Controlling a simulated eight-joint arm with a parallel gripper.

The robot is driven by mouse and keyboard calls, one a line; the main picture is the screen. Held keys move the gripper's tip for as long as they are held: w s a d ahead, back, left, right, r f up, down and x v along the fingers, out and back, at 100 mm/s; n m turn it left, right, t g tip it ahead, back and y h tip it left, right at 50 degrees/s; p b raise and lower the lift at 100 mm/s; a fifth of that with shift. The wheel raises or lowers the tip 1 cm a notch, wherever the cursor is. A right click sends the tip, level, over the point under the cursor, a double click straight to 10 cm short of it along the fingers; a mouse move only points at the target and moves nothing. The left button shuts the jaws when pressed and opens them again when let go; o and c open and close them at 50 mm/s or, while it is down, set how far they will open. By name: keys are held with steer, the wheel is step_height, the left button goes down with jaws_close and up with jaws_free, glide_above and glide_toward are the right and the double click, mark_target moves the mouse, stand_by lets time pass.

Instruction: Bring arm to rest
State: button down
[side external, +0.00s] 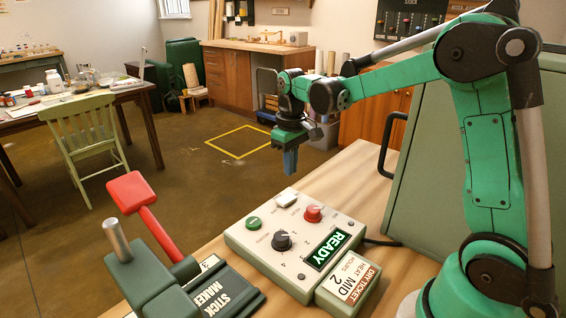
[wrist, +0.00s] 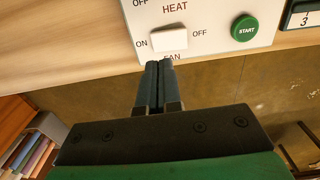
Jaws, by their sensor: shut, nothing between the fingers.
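My green arm reaches in from the right in the side external view. My gripper (side external: 290,161) hangs pointing down above the far edge of the table, behind the control box (side external: 262,253). In the wrist view its two dark fingers (wrist: 159,66) are together, with nothing between them. The fingertips appear just beside the white fan switch (wrist: 169,40) in that view. The control box carries a green start button (side external: 253,223), a red knob (side external: 313,213), a dark knob (side external: 282,241) and a display reading READY (side external: 328,249).
A stick maker (side external: 215,295) with a red-handled lever (side external: 143,205) stands at the front left. A large green cabinet (side external: 440,160) with a dark handle is at the right. Open floor lies beyond the table.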

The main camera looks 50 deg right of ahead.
steer(key=shift+r, duration=0.65)
steer(key=shift+s+a+r, duration=0.15)
steer(key=shift+a, duration=0.05)
steer(key=s+a+r+t, duration=0.2)
steer(key=s+a+t, duration=0.5)
steer(key=s+a, duration=0.1)
steer(key=shift+s+a, duration=0.35)
steer(key=shift+s, duration=0.45)
